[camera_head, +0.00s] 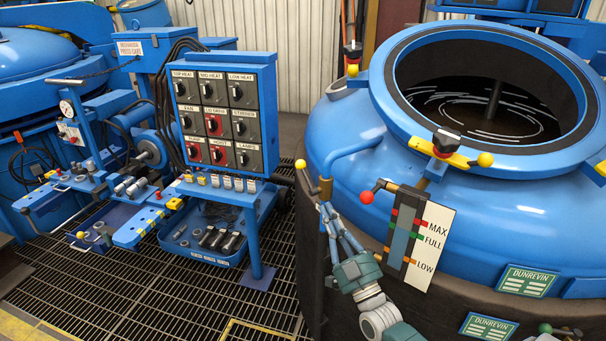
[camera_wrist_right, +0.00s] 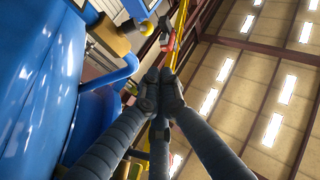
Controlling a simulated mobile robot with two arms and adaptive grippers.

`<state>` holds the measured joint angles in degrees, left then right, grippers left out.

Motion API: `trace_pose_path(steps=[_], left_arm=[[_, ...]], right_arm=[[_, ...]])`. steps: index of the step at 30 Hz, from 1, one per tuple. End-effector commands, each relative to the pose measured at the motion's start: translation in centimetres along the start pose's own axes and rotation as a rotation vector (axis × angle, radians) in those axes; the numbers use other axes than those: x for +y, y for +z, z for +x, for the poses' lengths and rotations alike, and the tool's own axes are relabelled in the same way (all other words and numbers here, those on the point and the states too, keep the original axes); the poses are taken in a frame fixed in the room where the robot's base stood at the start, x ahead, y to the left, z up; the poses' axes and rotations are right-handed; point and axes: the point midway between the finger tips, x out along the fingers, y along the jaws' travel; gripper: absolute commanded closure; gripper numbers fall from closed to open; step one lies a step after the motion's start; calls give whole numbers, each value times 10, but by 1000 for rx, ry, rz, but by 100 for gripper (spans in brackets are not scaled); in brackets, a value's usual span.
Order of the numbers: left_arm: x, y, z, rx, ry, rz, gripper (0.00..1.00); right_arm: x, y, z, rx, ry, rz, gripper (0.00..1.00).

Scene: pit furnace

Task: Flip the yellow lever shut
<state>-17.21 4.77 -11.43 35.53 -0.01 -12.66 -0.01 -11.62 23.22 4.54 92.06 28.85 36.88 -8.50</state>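A short lever with a yellow ball end (camera_head: 300,164) stands at the left side of the blue furnace, by a bent blue pipe (camera_head: 350,147). It tilts up to the left from a dark post. Another yellow bar (camera_head: 455,158) with a yellow ball end lies across a clamp on the furnace's front rim. I cannot tell which is the task's lever. My right gripper (camera_head: 328,208) points up just below the left lever, beside the level gauge. In the right wrist view, its fingertips (camera_wrist_right: 160,84) are together with nothing visible between them. My left gripper is out of view.
The level gauge (camera_head: 436,235) and a red ball handle (camera_head: 367,197) are close to the right of my gripper. The open furnace mouth (camera_head: 490,90) is behind. A switch panel (camera_head: 225,115) and bench stand left, with bare grating (camera_head: 190,305) in front.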

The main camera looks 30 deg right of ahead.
Motion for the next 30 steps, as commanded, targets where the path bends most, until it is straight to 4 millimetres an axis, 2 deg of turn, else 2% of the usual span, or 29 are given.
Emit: trace_pose_path(steps=[3, 8, 19, 21, 24, 30], left_arm=[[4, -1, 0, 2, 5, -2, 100], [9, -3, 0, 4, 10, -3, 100], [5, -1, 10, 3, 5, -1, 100], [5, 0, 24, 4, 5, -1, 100], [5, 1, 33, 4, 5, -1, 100], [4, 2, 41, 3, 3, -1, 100]], right_arm=[[1, -9, 8, 20, 2, 2, 100], [1, -9, 30, 22, 2, 1, 100], [1, -6, 107, 19, 3, 1, 100], [1, 7, 110, 18, 2, 1, 100], [1, 14, 119, 16, 2, 1, 100], [1, 20, 129, 16, 2, 1, 100]])
